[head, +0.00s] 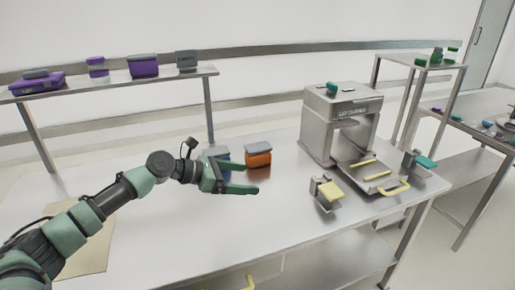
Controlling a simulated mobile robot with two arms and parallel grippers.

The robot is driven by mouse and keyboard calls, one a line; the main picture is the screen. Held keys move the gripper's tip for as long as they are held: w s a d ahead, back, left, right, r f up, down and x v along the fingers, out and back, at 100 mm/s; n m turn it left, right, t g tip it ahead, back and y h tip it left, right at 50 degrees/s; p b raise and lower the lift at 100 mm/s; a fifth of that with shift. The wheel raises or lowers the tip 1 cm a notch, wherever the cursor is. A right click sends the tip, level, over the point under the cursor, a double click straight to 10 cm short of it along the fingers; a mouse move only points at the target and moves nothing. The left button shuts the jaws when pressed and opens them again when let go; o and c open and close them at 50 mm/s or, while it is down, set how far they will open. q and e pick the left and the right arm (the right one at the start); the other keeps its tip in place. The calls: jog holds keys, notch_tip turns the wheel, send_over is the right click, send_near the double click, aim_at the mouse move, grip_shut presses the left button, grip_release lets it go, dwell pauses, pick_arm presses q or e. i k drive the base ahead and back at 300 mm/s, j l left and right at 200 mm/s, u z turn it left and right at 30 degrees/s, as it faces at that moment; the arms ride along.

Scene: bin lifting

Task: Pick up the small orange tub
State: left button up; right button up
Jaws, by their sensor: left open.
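The small orange tub (258,159) stands upright on the metal table and has a grey lid. My left gripper (249,178) is open and empty, just left of and in front of the tub in the picture. Its two green fingers point to the right, and one fingertip shows close to the tub's left side. I cannot tell whether it touches the tub. A bluish tub (217,152) with a grey lid stands behind the gripper and is partly hidden by it. My right gripper is not in view.
A large grey machine (318,128) with a yellow-handled tray stands on the table to the right. A small grey-and-yellow device (325,190) sits in front of it. A raised shelf (110,82) with purple containers is at the back left. The table's front middle is clear.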

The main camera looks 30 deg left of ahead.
aim_at(263, 159)
jog(key=i+j, duration=0.85)
jog(key=i, duration=0.2)
